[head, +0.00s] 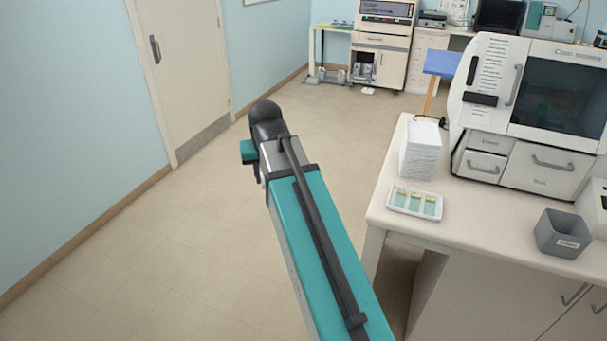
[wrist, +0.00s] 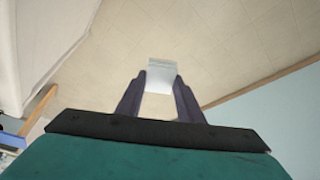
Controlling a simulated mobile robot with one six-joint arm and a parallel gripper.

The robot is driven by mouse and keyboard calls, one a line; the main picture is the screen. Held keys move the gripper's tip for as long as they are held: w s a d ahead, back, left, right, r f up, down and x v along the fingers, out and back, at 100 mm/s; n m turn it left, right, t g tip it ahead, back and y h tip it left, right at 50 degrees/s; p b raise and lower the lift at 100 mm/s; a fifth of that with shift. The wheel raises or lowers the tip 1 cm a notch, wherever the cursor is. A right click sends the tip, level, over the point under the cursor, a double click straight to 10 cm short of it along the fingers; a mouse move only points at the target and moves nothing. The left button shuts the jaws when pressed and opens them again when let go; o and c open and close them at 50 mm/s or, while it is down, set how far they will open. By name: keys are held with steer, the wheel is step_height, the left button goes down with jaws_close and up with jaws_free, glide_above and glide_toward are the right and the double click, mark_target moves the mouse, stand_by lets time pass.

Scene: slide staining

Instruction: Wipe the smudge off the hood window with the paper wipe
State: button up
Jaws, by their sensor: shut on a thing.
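My gripper (wrist: 161,84) shows in the wrist view with its two dark fingers on either side of a small pale sheet, the paper wipe (wrist: 162,75). The fingers are shut on the wipe, which sticks out past their tips over the bare floor. In the head view my arm reaches away over the floor, and the gripper and wipe are hidden from sight. A white machine with a dark window (head: 562,100) stands on the bench at the right. I cannot tell whether this is the hood window, and I see no smudge.
The white bench (head: 480,228) at the right holds a stack of white sheets (head: 420,150), a tray of slides (head: 415,204) and a grey bin (head: 563,234). A door (head: 183,70) is in the left wall. Floor between is clear. More equipment stands at the back.

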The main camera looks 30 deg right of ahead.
steer(key=w+a+n+y, duration=0.1)
steer(key=a+n, duration=0.2)
steer(key=a, duration=0.7)
steer(key=shift+w+a+r, duration=0.2)
steer(key=shift+w+r, duration=0.15)
steer(key=shift+w, duration=0.05)
